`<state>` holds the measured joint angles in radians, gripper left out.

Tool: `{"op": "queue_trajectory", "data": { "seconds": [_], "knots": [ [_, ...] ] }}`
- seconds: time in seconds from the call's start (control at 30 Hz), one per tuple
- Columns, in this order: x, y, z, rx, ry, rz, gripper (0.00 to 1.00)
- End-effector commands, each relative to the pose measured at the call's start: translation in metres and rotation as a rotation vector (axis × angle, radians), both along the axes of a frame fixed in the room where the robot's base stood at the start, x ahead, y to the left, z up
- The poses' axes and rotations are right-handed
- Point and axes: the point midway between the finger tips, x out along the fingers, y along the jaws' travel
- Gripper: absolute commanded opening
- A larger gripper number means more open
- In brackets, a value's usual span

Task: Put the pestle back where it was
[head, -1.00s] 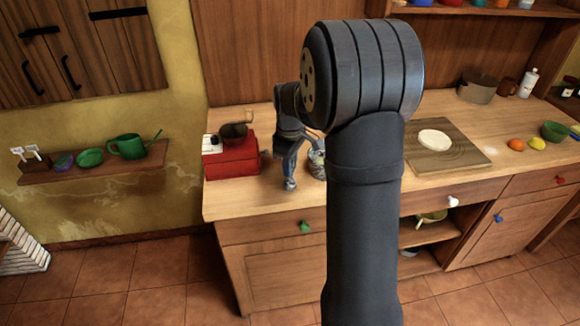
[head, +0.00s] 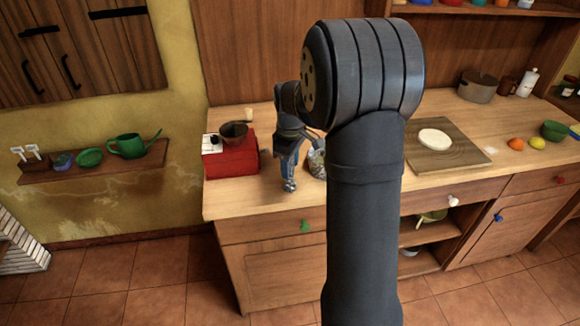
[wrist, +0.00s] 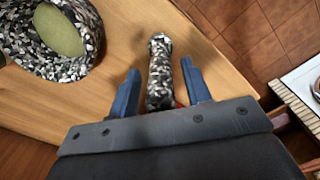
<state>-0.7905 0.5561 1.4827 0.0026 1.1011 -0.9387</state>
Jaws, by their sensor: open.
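The pestle (wrist: 160,80) is black, white and grey speckled, with a rounded knob at its far end. In the wrist view it lies between the two blue fingers of my gripper (wrist: 160,68), with a gap visible on each side. My gripper is open around it. In the head view my gripper (head: 288,176) is low over the front left of the counter, left of the speckled mortar (head: 316,164). The mortar also shows at the upper left of the wrist view (wrist: 88,62), with a green inside. My arm hides part of the mortar in the head view.
A red box with a dark bowl on top (head: 230,160) stands left of my gripper on the wooden counter (head: 250,200). A board with a white round (head: 435,160) lies to the right. The counter's front edge is close to my gripper.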

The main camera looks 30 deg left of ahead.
Motion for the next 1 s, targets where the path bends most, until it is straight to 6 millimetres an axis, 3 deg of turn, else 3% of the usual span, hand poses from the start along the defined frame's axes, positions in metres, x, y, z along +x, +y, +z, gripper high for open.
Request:
{"op": "queue_trajectory", "data": {
  "seconds": [0.3, 0.5, 0.7, 1.0],
  "knots": [
    [0.000, 0.000, 0.068, 0.004, -0.003, 0.000, 0.44],
    [0.000, 0.000, 0.100, 0.001, -0.002, 0.000, 0.44],
    [0.000, -0.001, 0.111, 0.000, 0.000, 0.000, 0.44],
    [0.000, -0.001, 0.110, -0.001, 0.000, 0.000, 0.44]
  ]
}}
